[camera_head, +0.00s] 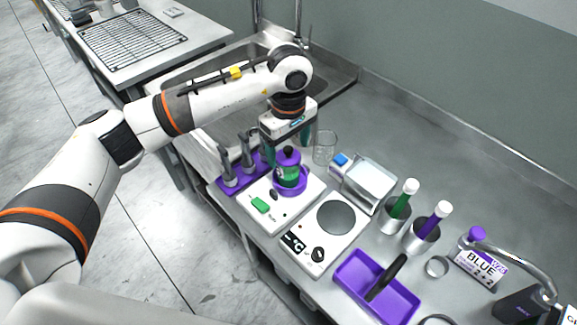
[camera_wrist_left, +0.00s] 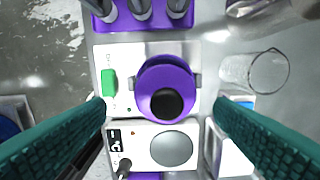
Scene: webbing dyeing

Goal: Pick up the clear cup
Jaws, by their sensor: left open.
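The clear cup (camera_head: 325,147) is an empty-looking transparent cup on the steel counter, behind the white machines. In the left wrist view the clear cup (camera_wrist_left: 255,70) is at the right, seen at a slant. In the left wrist view the open fingers of my left gripper (camera_wrist_left: 160,108) appear on either side of the purple lid (camera_wrist_left: 165,90), with nothing held. The cup lies outside the fingers, beyond the right one. My right gripper is out of view.
A purple rack (camera_head: 232,184) with grey tools stands left of the vessel. A white scale (camera_head: 318,245), a metal tray (camera_head: 368,183), steel cups with green and purple tubes (camera_head: 395,212) and a purple tray (camera_head: 375,287) crowd the front. Counter behind the clear cup is bare.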

